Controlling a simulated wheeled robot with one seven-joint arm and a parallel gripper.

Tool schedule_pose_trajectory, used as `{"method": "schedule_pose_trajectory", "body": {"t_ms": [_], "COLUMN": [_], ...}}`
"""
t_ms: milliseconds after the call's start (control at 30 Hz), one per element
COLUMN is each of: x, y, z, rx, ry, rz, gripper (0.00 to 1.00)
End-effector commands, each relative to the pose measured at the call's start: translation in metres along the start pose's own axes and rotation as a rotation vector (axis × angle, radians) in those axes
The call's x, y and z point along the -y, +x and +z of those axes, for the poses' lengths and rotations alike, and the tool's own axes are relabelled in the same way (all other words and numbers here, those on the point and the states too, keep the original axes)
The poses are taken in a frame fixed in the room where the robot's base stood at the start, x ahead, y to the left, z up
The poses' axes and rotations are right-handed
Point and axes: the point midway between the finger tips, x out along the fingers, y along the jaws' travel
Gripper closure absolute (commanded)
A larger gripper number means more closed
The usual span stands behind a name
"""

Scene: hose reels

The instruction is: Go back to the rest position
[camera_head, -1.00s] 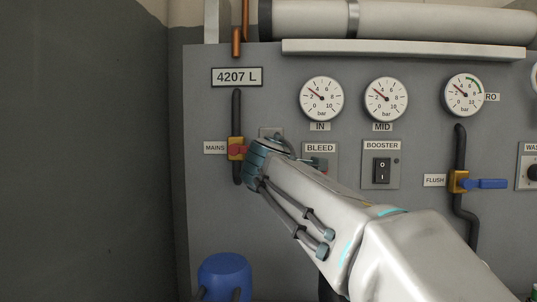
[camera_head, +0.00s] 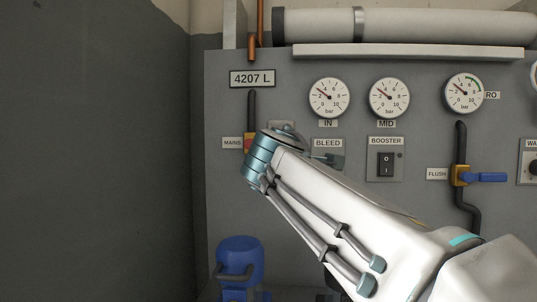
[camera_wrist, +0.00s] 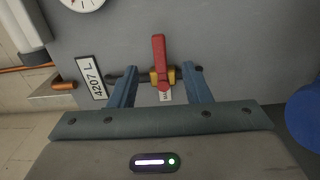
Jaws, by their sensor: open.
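My gripper (camera_wrist: 161,72) is open in the wrist view, its two blue fingers spread apart. The red lever (camera_wrist: 159,58) of the mains valve shows in the gap between them, on its yellow body (camera_wrist: 171,76). Nothing is gripped; I cannot tell how far the fingertips are from the lever. In the head view my arm's wrist covers most of the mains valve and hides the gripper. Only a sliver of the valve (camera_head: 248,144) shows beside the MAINS label (camera_head: 232,143).
The grey panel (camera_head: 310,72) carries gauges, a booster switch (camera_head: 386,164), and the flush valve with its blue lever (camera_head: 486,177). A blue canister-like unit (camera_head: 240,262) stands low at the left. A dark wall (camera_head: 95,150) closes off the left side, with clear space before it.

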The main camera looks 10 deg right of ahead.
Motion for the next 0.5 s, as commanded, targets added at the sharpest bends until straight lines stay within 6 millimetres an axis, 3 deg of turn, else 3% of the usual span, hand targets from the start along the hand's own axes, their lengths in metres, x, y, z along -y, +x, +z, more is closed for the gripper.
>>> {"method": "schedule_pose_trajectory", "body": {"t_ms": [233,500], "x": [0.008,0.055], "y": [-0.003,-0.028], "z": [0.015,0.048], "rx": [0.040,0.178], "ry": [0.108,0.381], "rz": [-0.121,-0.414], "gripper": [0.56,0.56]}}
